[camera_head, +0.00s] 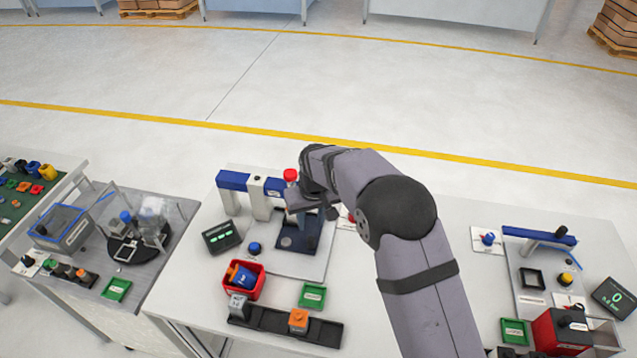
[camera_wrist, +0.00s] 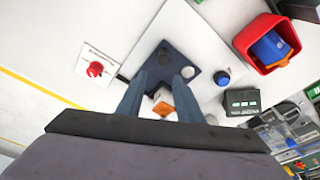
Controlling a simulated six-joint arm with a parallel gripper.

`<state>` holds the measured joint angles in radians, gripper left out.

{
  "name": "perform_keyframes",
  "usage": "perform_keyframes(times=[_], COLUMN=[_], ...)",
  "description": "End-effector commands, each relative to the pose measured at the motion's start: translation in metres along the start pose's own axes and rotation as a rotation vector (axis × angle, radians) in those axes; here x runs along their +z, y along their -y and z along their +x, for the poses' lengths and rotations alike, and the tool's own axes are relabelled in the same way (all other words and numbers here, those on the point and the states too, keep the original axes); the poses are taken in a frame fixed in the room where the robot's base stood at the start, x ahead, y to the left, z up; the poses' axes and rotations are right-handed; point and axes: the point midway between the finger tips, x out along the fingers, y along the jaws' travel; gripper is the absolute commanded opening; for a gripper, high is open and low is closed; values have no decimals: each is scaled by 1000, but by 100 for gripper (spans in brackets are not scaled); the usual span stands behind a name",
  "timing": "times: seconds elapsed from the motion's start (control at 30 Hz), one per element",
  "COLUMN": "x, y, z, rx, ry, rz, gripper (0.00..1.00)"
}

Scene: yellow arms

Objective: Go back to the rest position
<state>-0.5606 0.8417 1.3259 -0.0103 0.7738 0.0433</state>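My gripper (camera_head: 308,208) hangs over the left workstation, above its dark blue plate (camera_head: 284,243). In the wrist view my two blue-grey fingers (camera_wrist: 160,78) stand apart, with the plate (camera_wrist: 172,64) beyond their tips. A small white and orange item (camera_wrist: 163,103) shows between the fingers, low in the gap. I cannot tell its depth, but the fingers do not visibly close on it. My forearm hides part of the middle of the table.
A blue-and-white frame (camera_head: 233,182) stands close beside my gripper. A red bin (camera_head: 257,291) holding a blue item, a blue button (camera_head: 254,248), a display (camera_head: 221,237) and a black tray (camera_head: 270,322) are nearby. A red button (camera_wrist: 95,69) shows in the wrist view. Another station stands right.

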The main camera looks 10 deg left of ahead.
Motion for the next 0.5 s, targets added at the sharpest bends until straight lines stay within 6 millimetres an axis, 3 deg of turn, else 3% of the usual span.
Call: perform_keyframes(times=[0.1,0.23,0.37,0.4,0.5], x=[-2,30,87,110,163], y=[0,-1,-2,-3,-5], z=[0,17,40,44,40], rx=[-1,0,2,2,2], ry=[-9,58,176,218,309], rz=[-16,-24,-31,-33,-37], gripper=[33,33,33,33,33])
